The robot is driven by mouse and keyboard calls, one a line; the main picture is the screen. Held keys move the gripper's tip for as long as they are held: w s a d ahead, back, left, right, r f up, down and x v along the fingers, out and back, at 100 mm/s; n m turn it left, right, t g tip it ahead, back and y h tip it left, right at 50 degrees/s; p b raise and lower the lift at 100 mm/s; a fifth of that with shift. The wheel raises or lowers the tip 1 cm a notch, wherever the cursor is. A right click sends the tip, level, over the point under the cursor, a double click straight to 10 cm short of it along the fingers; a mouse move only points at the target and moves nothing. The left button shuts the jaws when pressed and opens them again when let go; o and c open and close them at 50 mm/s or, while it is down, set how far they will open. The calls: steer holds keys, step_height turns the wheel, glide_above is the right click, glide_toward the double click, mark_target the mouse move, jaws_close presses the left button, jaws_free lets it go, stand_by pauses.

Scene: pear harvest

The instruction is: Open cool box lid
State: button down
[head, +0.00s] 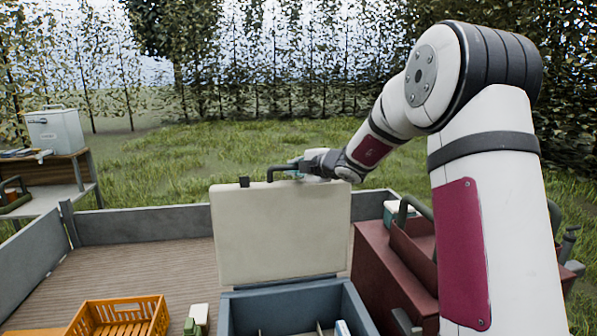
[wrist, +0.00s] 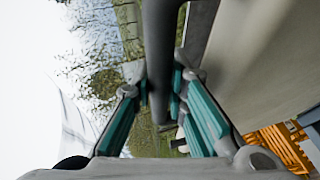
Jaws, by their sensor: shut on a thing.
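The cool box (head: 298,303) is blue-grey and stands at the bottom middle of the head view, its inside showing. Its cream lid (head: 280,235) stands about upright at the back of the box. A dark handle (head: 271,172) is at the lid's top edge. My gripper (head: 297,168) is at that top edge, its teal fingers shut on the handle. In the wrist view the dark handle bar (wrist: 160,40) runs between the fingers, and the lid (wrist: 260,60) fills the right side. The fingertips are partly hidden by the bar.
The box stands on a wooden-floored trailer bed (head: 150,265) with grey side walls. An orange crate (head: 120,315) is to its left, with small bottles between. A dark red case (head: 385,275) is close on the right. A table with a white box (head: 55,130) stands far left.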

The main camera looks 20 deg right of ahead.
steer(key=shift+w+d, duration=0.25)
steer(key=shift+w, duration=0.45)
steer(key=c, duration=1.6)
jaws_free()
steer(key=shift+o, duration=0.2)
steer(key=shift+f, duration=0.1)
steer(key=v, duration=1.2)
